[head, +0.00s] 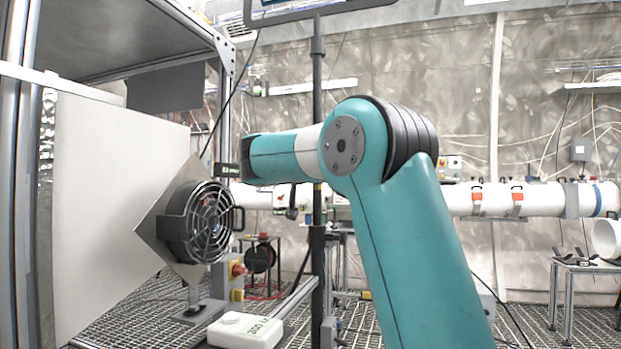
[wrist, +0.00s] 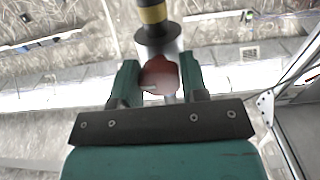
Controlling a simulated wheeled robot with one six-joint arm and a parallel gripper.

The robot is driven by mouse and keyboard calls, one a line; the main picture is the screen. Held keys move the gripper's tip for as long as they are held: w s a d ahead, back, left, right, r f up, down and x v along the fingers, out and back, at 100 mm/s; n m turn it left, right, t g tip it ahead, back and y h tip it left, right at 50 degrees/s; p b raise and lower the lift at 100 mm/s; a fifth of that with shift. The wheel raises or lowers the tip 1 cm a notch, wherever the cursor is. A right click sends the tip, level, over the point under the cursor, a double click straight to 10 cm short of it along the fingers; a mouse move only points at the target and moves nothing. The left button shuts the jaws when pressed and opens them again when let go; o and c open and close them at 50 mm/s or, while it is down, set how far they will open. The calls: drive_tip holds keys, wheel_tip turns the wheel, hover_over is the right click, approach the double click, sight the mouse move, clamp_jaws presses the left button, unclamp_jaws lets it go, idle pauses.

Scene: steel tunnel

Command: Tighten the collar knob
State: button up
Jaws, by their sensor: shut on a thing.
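In the wrist view, my gripper (wrist: 158,64) has one teal finger on each side of the red collar knob (wrist: 158,77), shut on it. The knob sits in front of the pole, close by its dark collar (wrist: 158,38). A yellow band (wrist: 153,14) shows on the pole beyond the collar. In the head view, the dark upright pole (head: 317,100) passes behind my teal arm. The knob and my fingertips cannot be made out there, as the arm covers that part. How far the knob is turned cannot be told.
A round caged fan (head: 208,222) on a square plate stands at the left, near a large pale panel (head: 110,210). A white box (head: 245,330) lies low in front. A white pipe (head: 545,197) runs along the back wall. A small table (head: 585,267) stands far right.

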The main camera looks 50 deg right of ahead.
idle(0.4)
drive_tip(key=o, duration=0.9)
